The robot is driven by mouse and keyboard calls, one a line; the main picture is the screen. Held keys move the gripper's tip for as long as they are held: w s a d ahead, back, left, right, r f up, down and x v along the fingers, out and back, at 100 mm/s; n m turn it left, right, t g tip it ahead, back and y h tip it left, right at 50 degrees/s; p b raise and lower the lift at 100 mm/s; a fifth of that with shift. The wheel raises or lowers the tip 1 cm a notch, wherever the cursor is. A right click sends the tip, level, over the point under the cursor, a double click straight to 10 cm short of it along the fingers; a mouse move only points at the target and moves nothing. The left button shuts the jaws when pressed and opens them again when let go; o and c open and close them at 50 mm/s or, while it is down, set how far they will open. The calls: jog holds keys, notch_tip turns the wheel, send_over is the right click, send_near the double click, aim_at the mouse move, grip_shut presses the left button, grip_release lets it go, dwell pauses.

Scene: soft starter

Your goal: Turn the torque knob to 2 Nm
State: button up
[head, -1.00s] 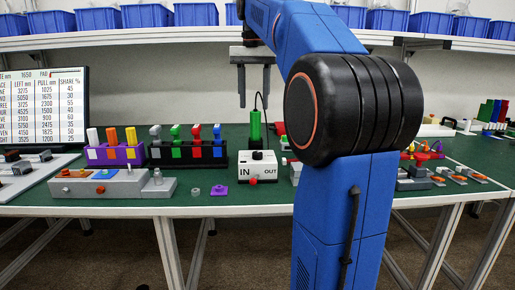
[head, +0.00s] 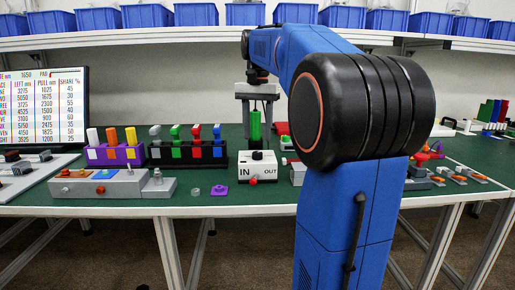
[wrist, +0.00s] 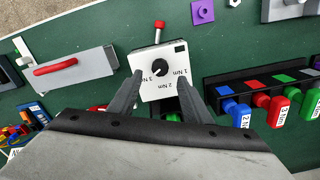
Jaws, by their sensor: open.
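The torque knob (wrist: 157,66) is a small black dial on top of a white box (wrist: 147,94) with Nm labels around it. I cannot tell which label it points at. In the head view the knob (head: 257,155) sits on the white box (head: 245,169) marked IN and OUT. My gripper (head: 257,134) is open, pointing down, above and behind the box. In the wrist view my gripper's fingers (wrist: 160,82) are spread, with the knob beyond their tips, untouched. A green-handled tool (head: 255,125) shows between the fingers in the head view.
A red lever (wrist: 159,25) sticks out of the box. A black rack (head: 187,153) with colored handles stands to the left in the head view. A grey fixture with a red handle (wrist: 62,68) lies beside the box. Purple and grey parts lie on the green table.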

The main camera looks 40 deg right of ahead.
aim_at(257, 152)
jog(key=shift+f, duration=2.9)
jog(key=c, duration=1.1)
